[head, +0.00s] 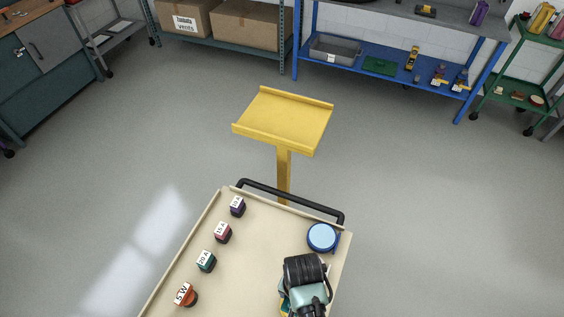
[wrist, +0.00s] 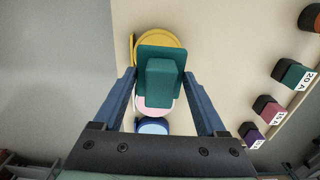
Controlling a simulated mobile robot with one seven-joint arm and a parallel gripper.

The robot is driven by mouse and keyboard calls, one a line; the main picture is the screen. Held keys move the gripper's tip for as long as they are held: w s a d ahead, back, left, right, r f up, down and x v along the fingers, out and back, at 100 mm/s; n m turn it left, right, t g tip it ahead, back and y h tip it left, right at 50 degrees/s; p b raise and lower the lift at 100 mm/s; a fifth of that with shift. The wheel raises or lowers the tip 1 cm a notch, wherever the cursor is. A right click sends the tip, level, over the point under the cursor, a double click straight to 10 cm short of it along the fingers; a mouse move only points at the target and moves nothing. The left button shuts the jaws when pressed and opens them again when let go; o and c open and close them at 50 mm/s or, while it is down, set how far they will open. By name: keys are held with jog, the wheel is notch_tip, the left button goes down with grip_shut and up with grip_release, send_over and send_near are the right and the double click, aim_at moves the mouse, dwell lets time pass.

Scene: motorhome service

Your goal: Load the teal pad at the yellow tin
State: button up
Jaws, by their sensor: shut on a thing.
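My gripper (wrist: 159,76) is shut on the teal pad (wrist: 173,53), a square plate with a raised block that sits between the fingers in the wrist view. The yellow tin (wrist: 147,37) is round and lies directly beyond the pad, which covers much of it. I cannot tell whether the pad touches the tin.
A pink-topped tin (wrist: 153,102) and a blue tin (wrist: 152,126) stand in line with the yellow one. The blue tin (head: 321,237) is clear in the head view. Several labelled blocks (head: 206,261) line the tray's left side. The tray's middle is free.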

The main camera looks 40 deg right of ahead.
jog(key=shift+d+f, duration=0.15)
jog(key=shift+d, duration=0.2)
notch_tip(320, 180, down, 2)
jog(key=shift+s+a+b, duration=0.15)
jog(key=shift+b, duration=1.05)
notch_tip(320, 180, down, 4)
jog(key=b, duration=0.3)
jog(key=shift+b, duration=0.4)
jog(key=shift+r, duration=0.2)
jog(key=shift+f+b, duration=0.35)
jog(key=shift+f, duration=0.25)
jog(key=shift+f, duration=0.1)
dwell(0.4)
notch_tip(320, 180, up, 7)
jog(key=p, duration=0.8)
